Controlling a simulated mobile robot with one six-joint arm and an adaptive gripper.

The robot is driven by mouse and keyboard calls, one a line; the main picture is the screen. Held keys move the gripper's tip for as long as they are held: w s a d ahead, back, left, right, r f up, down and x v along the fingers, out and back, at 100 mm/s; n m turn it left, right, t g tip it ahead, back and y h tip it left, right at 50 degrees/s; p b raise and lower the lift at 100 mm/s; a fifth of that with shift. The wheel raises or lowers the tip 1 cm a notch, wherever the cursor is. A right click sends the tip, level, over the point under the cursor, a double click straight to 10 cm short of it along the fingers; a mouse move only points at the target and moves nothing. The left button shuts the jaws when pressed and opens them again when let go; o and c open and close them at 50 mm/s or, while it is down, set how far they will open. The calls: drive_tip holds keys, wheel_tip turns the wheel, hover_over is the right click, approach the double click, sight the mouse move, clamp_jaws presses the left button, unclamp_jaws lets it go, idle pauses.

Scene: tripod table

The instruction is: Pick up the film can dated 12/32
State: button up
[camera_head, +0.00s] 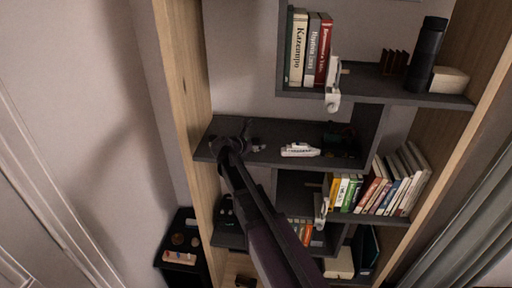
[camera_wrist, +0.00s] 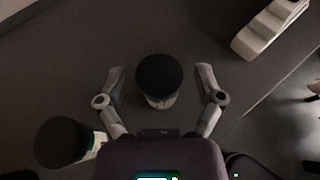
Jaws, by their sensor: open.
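In the wrist view a small can (camera_wrist: 160,76) with a black lid stands between the two grey fingers of my gripper (camera_wrist: 159,72). The fingers are open, with a gap on each side of the can. A second black-lidded can (camera_wrist: 70,143) is at the lower left, outside the left finger. Both have pale sides with some print, but no date is readable. In the head view my gripper (camera_head: 232,143) is at the left part of the middle dark shelf (camera_head: 272,129); I cannot make out the cans clearly there.
A white stepped object (camera_wrist: 268,30), like a model ship, lies right of the cans; it also shows in the head view (camera_head: 300,150). Books (camera_head: 312,48) stand on the shelf above. A wooden side panel (camera_head: 186,75) is close on the left.

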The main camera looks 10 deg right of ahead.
sight(255, 140)
idle(0.4)
drive_tip(key=c, duration=1)
drive_tip(key=shift+r, duration=0.1)
wheel_tip(255, 140, up, 3)
drive_tip(key=p, duration=0.3)
drive_tip(key=s, duration=0.5)
drive_tip(key=s+r+p, duration=0.1)
drive_tip(key=s, duration=0.4)
drive_tip(key=s+p, duration=0.1)
drive_tip(key=s, duration=0.5)
drive_tip(key=shift+d+r, duration=0.15)
drive_tip(key=shift+r, duration=0.25)
drive_tip(key=shift+f, duration=0.1)
